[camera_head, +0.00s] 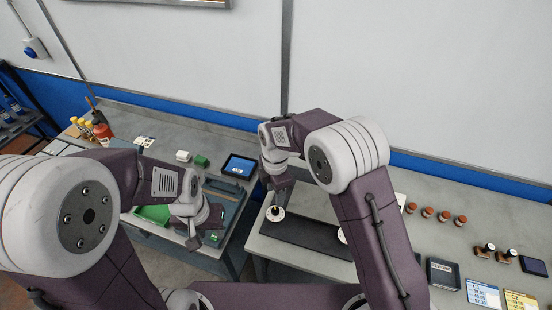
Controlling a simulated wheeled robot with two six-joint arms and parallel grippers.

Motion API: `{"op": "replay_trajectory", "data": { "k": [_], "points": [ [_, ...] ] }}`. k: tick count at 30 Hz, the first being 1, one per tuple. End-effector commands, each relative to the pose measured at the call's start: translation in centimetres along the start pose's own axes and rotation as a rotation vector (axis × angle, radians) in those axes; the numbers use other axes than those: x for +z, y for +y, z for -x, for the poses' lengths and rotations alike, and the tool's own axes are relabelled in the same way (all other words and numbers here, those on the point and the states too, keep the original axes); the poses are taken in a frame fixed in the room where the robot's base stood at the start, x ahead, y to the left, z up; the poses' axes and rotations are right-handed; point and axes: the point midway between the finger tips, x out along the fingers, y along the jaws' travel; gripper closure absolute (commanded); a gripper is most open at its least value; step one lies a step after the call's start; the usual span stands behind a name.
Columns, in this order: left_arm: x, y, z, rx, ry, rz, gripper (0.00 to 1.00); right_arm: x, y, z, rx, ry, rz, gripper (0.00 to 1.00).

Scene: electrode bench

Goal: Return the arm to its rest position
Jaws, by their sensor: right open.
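My left arm comes in from the left, and its gripper (204,238) points down over the front part of the left bench. Its fingertips are small and dark, and I cannot tell whether they are apart. My right arm arches over the right bench, and its gripper (277,198) is open above the left end of a dark mat (312,236). A small round white disc (275,214) with a dark centre shows just below the right gripper; I cannot tell whether they touch. My wrists partly hide both grippers.
Several brown jars (428,212), a dark tray (442,272) and label cards (483,294) are on the right bench. A gap separates the benches. A wall stands behind.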

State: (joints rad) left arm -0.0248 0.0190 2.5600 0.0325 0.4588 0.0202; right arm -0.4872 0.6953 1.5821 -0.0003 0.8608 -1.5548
Motion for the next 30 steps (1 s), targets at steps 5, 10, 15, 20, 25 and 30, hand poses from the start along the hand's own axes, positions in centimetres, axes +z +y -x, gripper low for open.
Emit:
{"op": "replay_trajectory", "data": {
  "k": [5, 10, 15, 20, 25, 30],
  "points": [
    [0.0, 0.0, -0.1, 0.0, 0.0, 0.0, 0.64, 0.3, 0.0, -0.1, 0.0, 0.0, -0.007, 0.53],
    [0.1, 0.0, -1.2, 0.0, 0.0, 0.0, 0.64, 5.1, 0.2, 2.9, 0.078, -0.004, -0.12, 0.53],
    [0.3, -0.1, -2.6, 0.0, 0.0, 0.0, 0.64, 11.0, -7.5, 4.6, 0.103, -0.001, -0.467, 0.53],
    [0.3, -0.1, -3.4, 0.0, 0.0, 0.0, 0.64, 12.1, -16.5, 3.0, 0.109, 0.026, -1.113, 0.53],
    [0.3, -0.1, -3.3, 0.0, 0.0, 0.0, 0.64, 10.0, -22.1, 0.2, 0.068, 0.046, -1.722, 0.53],
    [0.3, -0.1, -3.2, 0.0, 0.0, 0.0, 0.64, 10.1, -21.7, -0.1, 0.094, 0.078, -2.022, 0.53]
  ]
}}
